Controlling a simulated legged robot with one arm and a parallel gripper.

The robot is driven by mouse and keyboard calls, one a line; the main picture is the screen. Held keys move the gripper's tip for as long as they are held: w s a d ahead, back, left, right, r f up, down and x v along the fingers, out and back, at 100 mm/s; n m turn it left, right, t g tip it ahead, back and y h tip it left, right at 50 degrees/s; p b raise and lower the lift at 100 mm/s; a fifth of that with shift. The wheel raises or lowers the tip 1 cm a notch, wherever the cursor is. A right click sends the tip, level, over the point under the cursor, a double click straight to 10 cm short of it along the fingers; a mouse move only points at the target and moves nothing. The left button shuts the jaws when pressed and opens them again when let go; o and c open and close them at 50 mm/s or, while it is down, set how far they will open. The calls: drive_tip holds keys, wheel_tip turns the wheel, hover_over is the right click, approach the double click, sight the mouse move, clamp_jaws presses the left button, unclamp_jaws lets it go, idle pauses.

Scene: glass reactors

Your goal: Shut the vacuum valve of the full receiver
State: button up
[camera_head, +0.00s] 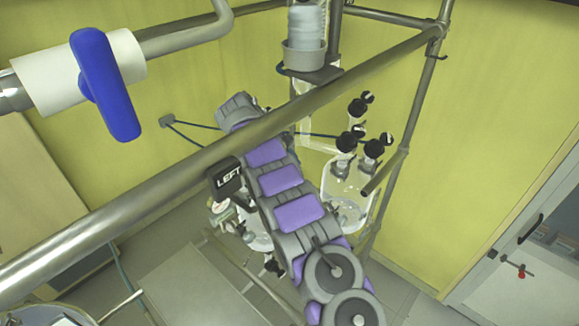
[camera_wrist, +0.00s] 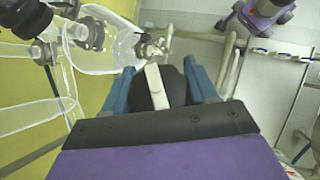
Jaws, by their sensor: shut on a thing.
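In the wrist view my gripper (camera_wrist: 160,82) has its blue fingers on either side of a narrow pale handle (camera_wrist: 155,88) and a dark part behind it. It is shut on this handle, which sits below a small metal fitting (camera_wrist: 150,48). A clear glass vessel (camera_wrist: 108,52) lies just left of the fitting. In the head view my grey and purple arm crosses the middle and hides part of the glassware; I cannot make out the gripper there. A glass receiver (camera_head: 347,198) stands right of the arm, another (camera_head: 258,240) left of it. Their fill levels are unclear.
Several black knobs (camera_head: 374,148) top the right glassware. A metal rail (camera_head: 200,165) crosses the head view diagonally. A blue-handled valve (camera_head: 105,85) is on the upper-left pipe. Open floor (camera_head: 400,300) shows at lower right.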

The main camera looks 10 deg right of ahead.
idle(0.4)
drive_tip(key=o, duration=1)
drive_tip(key=shift+w+a+f, duration=0.1)
drive_tip(key=shift+c, duration=0.2)
